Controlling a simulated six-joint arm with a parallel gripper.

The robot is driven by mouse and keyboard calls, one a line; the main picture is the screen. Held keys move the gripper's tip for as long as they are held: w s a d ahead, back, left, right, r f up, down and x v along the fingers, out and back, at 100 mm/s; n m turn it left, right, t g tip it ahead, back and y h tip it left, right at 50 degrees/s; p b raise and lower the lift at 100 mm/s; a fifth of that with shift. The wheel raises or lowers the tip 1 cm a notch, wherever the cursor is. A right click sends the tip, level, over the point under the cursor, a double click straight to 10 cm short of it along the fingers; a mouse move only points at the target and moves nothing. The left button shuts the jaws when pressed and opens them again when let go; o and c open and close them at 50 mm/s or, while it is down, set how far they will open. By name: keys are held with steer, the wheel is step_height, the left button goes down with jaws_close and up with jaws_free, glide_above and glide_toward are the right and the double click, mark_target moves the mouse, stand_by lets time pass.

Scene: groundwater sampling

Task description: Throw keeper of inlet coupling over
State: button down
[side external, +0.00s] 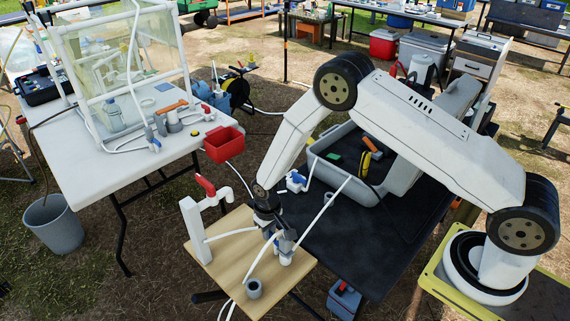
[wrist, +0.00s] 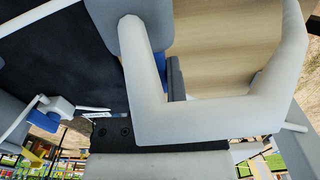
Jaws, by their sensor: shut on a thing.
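My gripper (side external: 268,222) is low over the wooden board, shut at the grey, white and blue coupling fittings (side external: 286,250). In the wrist view a thick white U-shaped bar (wrist: 205,120) fills the middle, close to the camera; it looks like the keeper. My dark finger part (wrist: 110,131) shows beside its lower left corner. A blue part and a grey block (wrist: 176,78) of the coupling show behind the bar. The exact contact between the jaws and the keeper is hidden, and I cannot tell whether the keeper has been thrown over.
White tubes (side external: 236,233) run close to my gripper. A grey tub (side external: 330,150) stands on the black tabletop (side external: 375,245) behind.

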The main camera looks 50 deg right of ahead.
steer(key=m, duration=0.2)
steer(key=d+m, duration=0.1)
steer(key=m, duration=0.2)
steer(key=shift+s+d, duration=0.1)
steer(key=shift+s, duration=0.1)
steer(key=shift+m, duration=0.3)
steer(key=m, duration=0.2)
steer(key=shift+s+d+m, duration=0.25)
steer(key=shift+m, duration=0.05)
steer(key=shift+s+d+m, duration=0.15)
steer(key=shift+m, duration=0.55)
steer(key=shift+s+d+m, duration=0.1)
steer(key=shift+m, duration=0.9)
steer(key=shift+s, duration=0.1)
steer(key=m, duration=0.2)
steer(key=s+m, duration=0.1)
steer(key=m, duration=0.2)
steer(key=shift+d, duration=0.2)
